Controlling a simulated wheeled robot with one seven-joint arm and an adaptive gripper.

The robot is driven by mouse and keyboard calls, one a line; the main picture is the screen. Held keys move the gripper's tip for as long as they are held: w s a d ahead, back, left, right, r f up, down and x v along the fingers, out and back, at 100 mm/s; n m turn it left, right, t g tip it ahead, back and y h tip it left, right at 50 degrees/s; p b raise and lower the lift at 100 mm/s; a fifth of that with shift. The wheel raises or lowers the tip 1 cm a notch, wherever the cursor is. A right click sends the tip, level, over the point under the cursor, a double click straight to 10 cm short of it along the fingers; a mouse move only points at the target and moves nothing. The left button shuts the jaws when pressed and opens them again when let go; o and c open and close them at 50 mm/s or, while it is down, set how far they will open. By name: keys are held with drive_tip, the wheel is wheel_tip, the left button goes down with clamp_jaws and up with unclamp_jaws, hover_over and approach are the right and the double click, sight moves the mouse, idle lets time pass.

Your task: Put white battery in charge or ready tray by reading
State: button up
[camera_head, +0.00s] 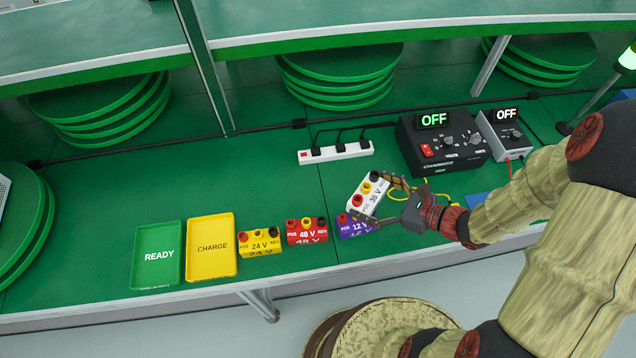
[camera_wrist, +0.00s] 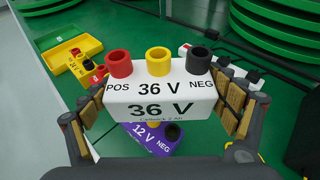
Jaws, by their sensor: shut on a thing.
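The white battery (camera_head: 370,193) is marked 36 V and has red, yellow and black terminals on top. My gripper (camera_head: 382,204) is shut on it and holds it tilted in the head view, above and beside the purple 12 V battery (camera_head: 354,227). In the wrist view the white battery (camera_wrist: 158,95) sits between the two finger pads, terminals away from the palm. The green READY tray (camera_head: 158,254) and yellow CHARGE tray (camera_head: 211,247) lie at the left and look empty. The charger (camera_head: 443,142) and the grey meter (camera_head: 507,134) both show OFF.
A yellow 24 V battery (camera_head: 261,242) and a red 48 V battery (camera_head: 307,232) stand between the trays and the purple battery. A white power strip (camera_head: 335,152) lies behind. Stacked green discs (camera_head: 340,75) stand at the back. The bench behind the trays is clear.

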drive_tip(key=w+a+f+b, duration=0.3)
drive_tip(key=w+f, duration=0.1)
drive_tip(key=w, duration=0.3)
drive_tip(key=b, duration=0.2)
hover_over(345, 184)
drive_tip(key=f, duration=0.5)
drive_tip(key=shift+s+d, duration=0.1)
drive_tip(key=shift+s, duration=0.2)
drive_tip(key=shift+w+f+b, duration=0.2)
drive_tip(key=shift+f+b, duration=0.45)
drive_tip(key=shift+f, duration=0.3)
drive_tip(key=shift+w+f+b, duration=0.15)
drive_tip(key=shift+f+b, duration=0.5)
drive_tip(key=shift+f, duration=0.3)
drive_tip(key=shift+f, duration=0.15)
drive_tip(key=o, duration=1.4)
drive_tip(key=shift+c, duration=0.2)
drive_tip(key=shift+o, duration=1.2)
